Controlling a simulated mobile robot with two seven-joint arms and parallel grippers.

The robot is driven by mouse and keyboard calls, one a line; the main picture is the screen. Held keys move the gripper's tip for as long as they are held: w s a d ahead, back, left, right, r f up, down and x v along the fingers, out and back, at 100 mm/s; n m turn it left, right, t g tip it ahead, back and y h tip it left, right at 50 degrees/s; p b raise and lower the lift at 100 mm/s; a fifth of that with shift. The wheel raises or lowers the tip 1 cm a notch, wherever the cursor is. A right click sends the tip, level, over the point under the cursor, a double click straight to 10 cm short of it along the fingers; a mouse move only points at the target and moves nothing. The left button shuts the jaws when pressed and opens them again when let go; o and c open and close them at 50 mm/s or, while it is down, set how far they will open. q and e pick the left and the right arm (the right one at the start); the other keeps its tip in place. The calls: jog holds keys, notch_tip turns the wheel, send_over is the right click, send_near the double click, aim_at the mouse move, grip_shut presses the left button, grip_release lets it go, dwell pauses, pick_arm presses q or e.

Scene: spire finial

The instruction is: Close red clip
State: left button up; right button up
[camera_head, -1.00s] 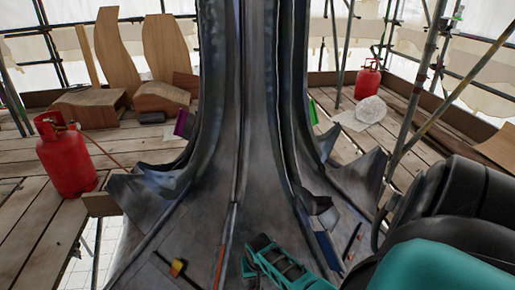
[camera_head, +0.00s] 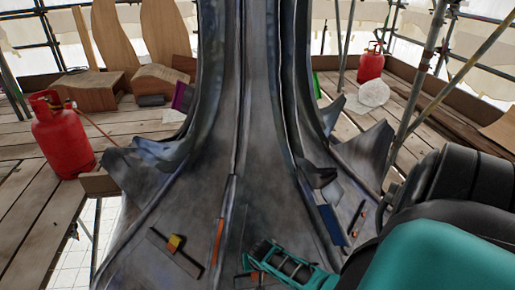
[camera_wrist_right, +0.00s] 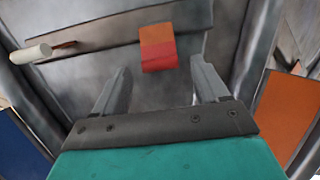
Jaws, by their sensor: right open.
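The red clip (camera_wrist_right: 157,50) shows in the right wrist view as a small flap, orange at its upper part and red at its lower part. It sits over a dark bar (camera_wrist_right: 100,37) on the grey metal panel. I cannot tell whether the flap stands up or lies flat. My right gripper (camera_wrist_right: 160,78) is open and empty, its two fingers spread to either side below the clip, apparently not touching it. In the head view my right gripper (camera_head: 255,255) lies low over the middle panel, and I cannot make out the red clip there. My left gripper is not in view.
A yellow-orange clip (camera_head: 174,243) on a dark bar lies on the left panel. An orange strip (camera_head: 218,241) and a blue strip (camera_head: 331,224) flank my right gripper. Red gas bottles (camera_head: 62,137) stand on the planks.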

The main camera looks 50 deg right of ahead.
jog(key=shift+b+x, duration=0.5)
jog(key=shift+x, duration=0.7)
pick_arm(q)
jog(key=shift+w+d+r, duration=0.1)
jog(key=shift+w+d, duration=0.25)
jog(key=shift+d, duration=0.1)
pick_arm(e)
jog(key=shift+w+d+f, duration=0.1)
jog(key=shift+f, duration=0.15)
jog(key=c, duration=1.1)
jog(key=shift+o, duration=0.2)
jog(key=shift+w+d+g+y, duration=0.3)
jog(key=shift+w+g+y, duration=0.1)
jog(key=shift+g, duration=0.1)
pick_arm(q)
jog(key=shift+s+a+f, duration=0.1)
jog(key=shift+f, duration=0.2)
pick_arm(e)
jog(key=shift+w+d+f+g+y, duration=0.15)
jog(key=shift+f+g+y, duration=0.15)
jog(key=shift+g+y, duration=0.25)
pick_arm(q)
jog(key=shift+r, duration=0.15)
pick_arm(e)
jog(key=o, duration=1.1)
jog(key=shift+c, duration=0.2)
